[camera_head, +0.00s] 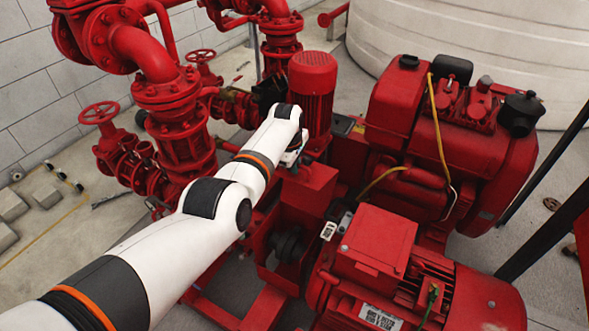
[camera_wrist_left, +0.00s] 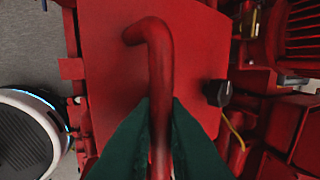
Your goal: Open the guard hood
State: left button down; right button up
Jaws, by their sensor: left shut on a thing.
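The red guard hood (camera_head: 308,187) is in the middle of the head view, between the upright red motor and the lower motor. It appears raised, with a dark coupling (camera_head: 288,243) visible in the open housing below it. In the left wrist view the hood's flat red panel (camera_wrist_left: 105,70) fills the middle, with a bent red handle (camera_wrist_left: 160,65) on it. My left gripper (camera_wrist_left: 160,108) is shut on the handle, a dark green finger on each side. In the head view my own wrist largely hides the fingers and handle. My right gripper is not in view.
The lower red motor (camera_head: 375,245) stands close to the front right of the hood. The upright red motor (camera_head: 313,85) is behind it, and the red engine (camera_head: 450,140) is at right. Red pipes and valves (camera_head: 170,100) crowd the left. Bare floor (camera_head: 60,240) lies at far left.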

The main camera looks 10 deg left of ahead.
pick_arm(q)
jog(key=c, duration=1.8)
grip_release()
jog(key=shift+r, duration=0.1)
jog(key=shift+r, duration=0.2)
jog(key=p+v, duration=0.3)
jog(key=v, duration=0.2)
jog(key=p+v, duration=0.1)
jog(key=v, duration=0.5)
jog(key=shift+s+r, duration=0.15)
jog(key=shift+r, duration=0.1)
